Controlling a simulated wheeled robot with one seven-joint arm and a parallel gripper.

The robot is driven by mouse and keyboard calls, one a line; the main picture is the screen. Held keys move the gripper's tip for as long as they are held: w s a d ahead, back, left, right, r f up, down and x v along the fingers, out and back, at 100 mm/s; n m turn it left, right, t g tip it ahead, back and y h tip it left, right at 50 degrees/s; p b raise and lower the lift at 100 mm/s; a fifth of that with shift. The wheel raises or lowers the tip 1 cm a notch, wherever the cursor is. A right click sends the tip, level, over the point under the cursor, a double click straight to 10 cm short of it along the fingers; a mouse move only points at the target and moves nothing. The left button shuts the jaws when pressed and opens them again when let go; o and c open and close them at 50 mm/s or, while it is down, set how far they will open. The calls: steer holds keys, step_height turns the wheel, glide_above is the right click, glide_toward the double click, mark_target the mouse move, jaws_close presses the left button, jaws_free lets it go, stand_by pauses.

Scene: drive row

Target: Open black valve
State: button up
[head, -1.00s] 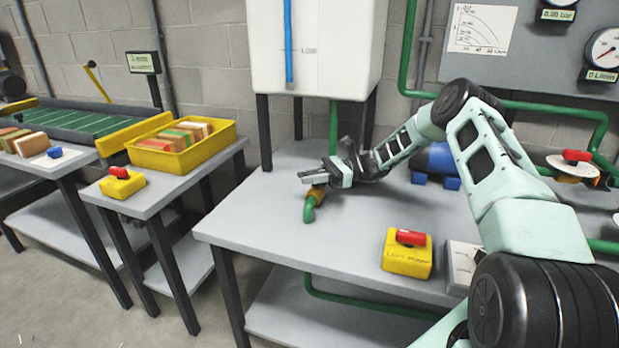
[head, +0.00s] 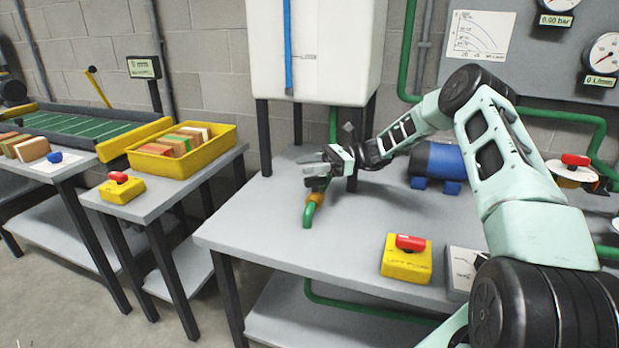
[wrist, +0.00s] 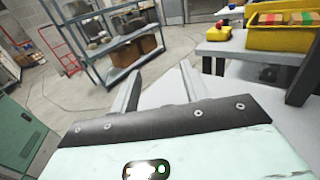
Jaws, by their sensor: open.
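My gripper (head: 308,164) is open and empty, held just above a brass fitting (head: 317,197) on a short green outlet pipe (head: 308,215) on the grey bench. A dark part (head: 318,183) shows between the gripper and the fitting; I cannot tell whether it is the black valve's handle. No black valve handle is clearly visible, and my gripper and wrist cover part of that area. In the wrist view, the two fingers (wrist: 160,78) are apart with nothing between them.
A white tank (head: 320,60) on dark legs stands behind the gripper. A blue pump (head: 440,160) sits to the right. A yellow box with a red knob (head: 407,258) is near the bench (head: 270,235) front. A red-handled valve (head: 575,160) is far right. The front left bench is clear.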

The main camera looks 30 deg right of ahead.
mark_target(310, 178)
steer(key=shift+r, duration=2.35)
